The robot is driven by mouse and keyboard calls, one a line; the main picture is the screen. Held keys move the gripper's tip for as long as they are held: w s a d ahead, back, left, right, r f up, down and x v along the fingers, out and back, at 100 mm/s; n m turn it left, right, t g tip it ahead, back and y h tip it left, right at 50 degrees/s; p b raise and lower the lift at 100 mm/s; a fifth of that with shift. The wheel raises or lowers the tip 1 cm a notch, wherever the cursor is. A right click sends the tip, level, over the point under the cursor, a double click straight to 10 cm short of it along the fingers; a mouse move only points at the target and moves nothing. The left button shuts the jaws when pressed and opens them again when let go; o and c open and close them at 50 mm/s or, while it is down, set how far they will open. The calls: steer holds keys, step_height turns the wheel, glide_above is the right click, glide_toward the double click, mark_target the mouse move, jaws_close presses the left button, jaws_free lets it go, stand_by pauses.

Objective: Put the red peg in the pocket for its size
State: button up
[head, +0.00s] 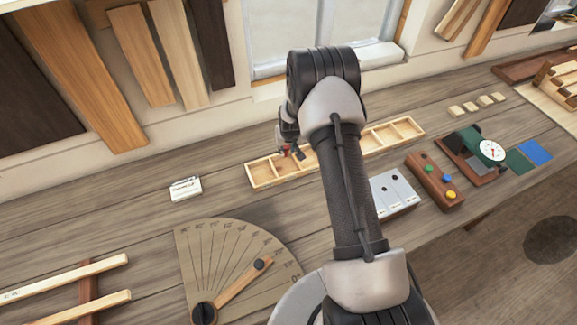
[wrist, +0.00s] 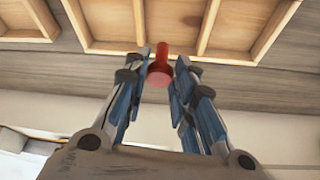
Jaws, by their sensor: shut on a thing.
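My gripper (wrist: 163,67) is shut on the red peg (wrist: 161,64), which shows between its two fingertips in the wrist view. In the head view the red peg (head: 286,148) is a small red spot at my gripper (head: 291,150), over the left end of the long wooden tray (head: 272,183). The tray is divided into a row of square pockets. In the wrist view the tray (wrist: 118,46) fills the top, and the peg overlaps its near wall and a pocket. I cannot tell the peg's height above it. My arm hides the tray's middle in the head view.
A grey block with holes (head: 385,205) and a brown block with coloured knobs (head: 430,184) stand right of my arm. A dial gauge (head: 492,150) is beyond. The bench between card and tray is clear.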

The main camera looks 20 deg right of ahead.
steer(key=o, duration=0.8)
steer(key=v, duration=1.2)
